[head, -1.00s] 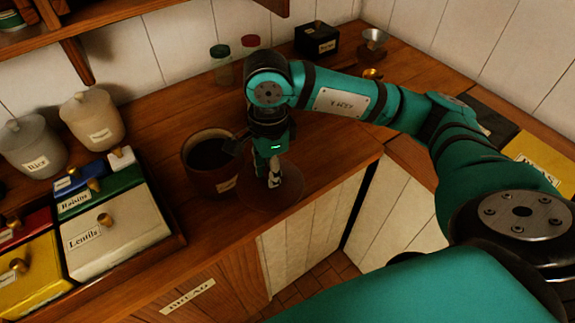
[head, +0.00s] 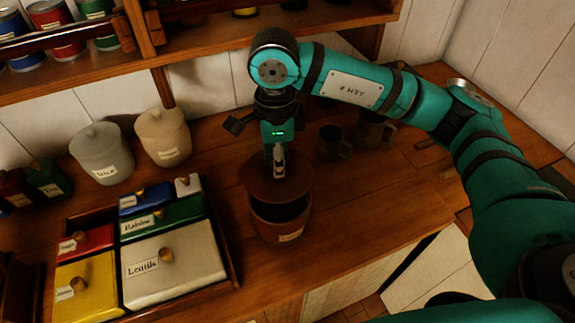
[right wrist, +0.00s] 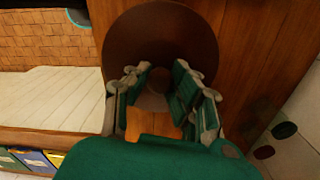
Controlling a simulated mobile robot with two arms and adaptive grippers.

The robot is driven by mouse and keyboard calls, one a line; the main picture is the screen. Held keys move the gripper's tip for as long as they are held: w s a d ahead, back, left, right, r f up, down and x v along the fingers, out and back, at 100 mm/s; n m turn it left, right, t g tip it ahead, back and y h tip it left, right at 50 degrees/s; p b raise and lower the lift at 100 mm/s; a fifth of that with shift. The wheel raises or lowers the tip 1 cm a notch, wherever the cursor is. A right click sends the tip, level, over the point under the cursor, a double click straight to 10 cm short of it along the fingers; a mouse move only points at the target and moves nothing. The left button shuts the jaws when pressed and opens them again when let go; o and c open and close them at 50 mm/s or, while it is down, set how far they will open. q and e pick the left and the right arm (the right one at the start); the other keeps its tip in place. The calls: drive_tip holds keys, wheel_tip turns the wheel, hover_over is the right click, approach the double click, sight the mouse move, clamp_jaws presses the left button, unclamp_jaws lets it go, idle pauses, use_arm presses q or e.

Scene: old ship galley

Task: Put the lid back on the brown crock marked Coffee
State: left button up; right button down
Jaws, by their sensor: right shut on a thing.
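The brown crock (head: 281,232) stands open on the wooden counter in the head view, with a small pale label on its front, too small to read. Its dark mouth shows below the near edge of the round brown lid (head: 259,187). My right gripper (head: 279,174) is shut on the lid's knob and holds the lid above the crock's far part, apart from the near rim. In the right wrist view the lid (right wrist: 125,45) is a brown disc beyond the fingers (right wrist: 160,95); the crock is not clearly seen there. My left gripper is not in view.
A tray (head: 233,270) of labelled boxes, one marked Lentils (head: 195,275), stands left of the crock. A grey crock (head: 100,160) and a beige one (head: 163,145) stand behind it. Dark mugs (head: 333,143) stand right of my gripper. A shelf (head: 210,45) hangs above.

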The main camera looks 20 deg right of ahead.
sight(279, 182)
drive_tip(key=shift+w, duration=0.1)
drive_tip(key=shift+s+f, duration=0.2)
drive_tip(key=shift+s, duration=0.25)
wheel_tip(279, 182, down, 2)
drive_tip(key=shift+s+f+b, duration=0.1)
drive_tip(key=shift+b, duration=0.45)
wheel_tip(279, 182, down, 3)
drive_tip(key=shift+r+b, duration=0.15)
drive_tip(key=shift+b, duration=0.85)
drive_tip(key=shift+f+b, duration=0.35)
drive_tip(key=shift+b, duration=0.1)
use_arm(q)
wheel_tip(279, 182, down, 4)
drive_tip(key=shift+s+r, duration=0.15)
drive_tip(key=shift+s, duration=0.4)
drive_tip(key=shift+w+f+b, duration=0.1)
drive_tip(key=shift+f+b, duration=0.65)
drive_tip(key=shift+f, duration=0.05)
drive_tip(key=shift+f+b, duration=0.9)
use_arm(e)
drive_tip(key=shift+f, duration=0.15)
